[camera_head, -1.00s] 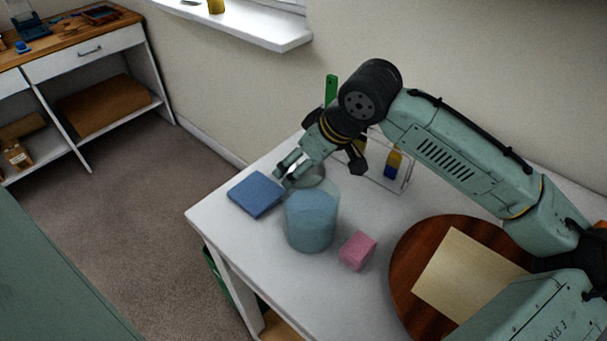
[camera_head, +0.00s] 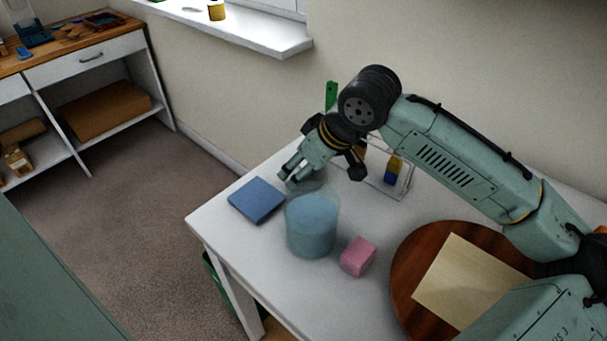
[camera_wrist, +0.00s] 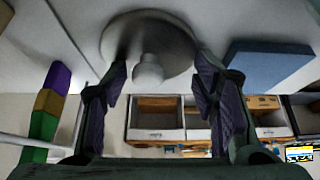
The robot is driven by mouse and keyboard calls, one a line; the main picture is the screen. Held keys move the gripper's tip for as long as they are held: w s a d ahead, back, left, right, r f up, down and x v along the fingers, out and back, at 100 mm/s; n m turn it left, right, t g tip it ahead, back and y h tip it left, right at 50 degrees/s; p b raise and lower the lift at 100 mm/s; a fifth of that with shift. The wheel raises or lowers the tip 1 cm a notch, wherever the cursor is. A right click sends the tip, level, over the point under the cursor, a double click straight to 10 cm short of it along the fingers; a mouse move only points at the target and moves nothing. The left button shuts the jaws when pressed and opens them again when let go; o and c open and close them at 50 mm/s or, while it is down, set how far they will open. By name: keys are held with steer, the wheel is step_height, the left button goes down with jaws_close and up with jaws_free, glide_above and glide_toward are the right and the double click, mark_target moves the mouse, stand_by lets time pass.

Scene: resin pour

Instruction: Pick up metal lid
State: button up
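The metal lid (camera_wrist: 150,27) is a round grey disc with a pale round knob (camera_wrist: 148,70). It lies on the white table and fills the top middle of the wrist view. In the head view the lid (camera_head: 312,186) is partly hidden behind my gripper (camera_head: 289,174) and the bluish container. My gripper (camera_wrist: 162,75) is open in the wrist view. The knob appears between its two fingertips, nearer the left one, with gaps on both sides. I cannot tell whether the fingers are level with the knob.
A blue block (camera_head: 256,199) lies left of the lid. A translucent bluish container (camera_head: 312,228) stands in front, with a pink block (camera_head: 358,257) to its right. A round wooden board (camera_head: 405,285) lies at right.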

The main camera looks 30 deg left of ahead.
steer(key=shift+d+f, duration=0.1)
steer(key=shift+f, duration=0.1)
steer(key=c, duration=0.3)
steer(key=shift+w+r, duration=0.1)
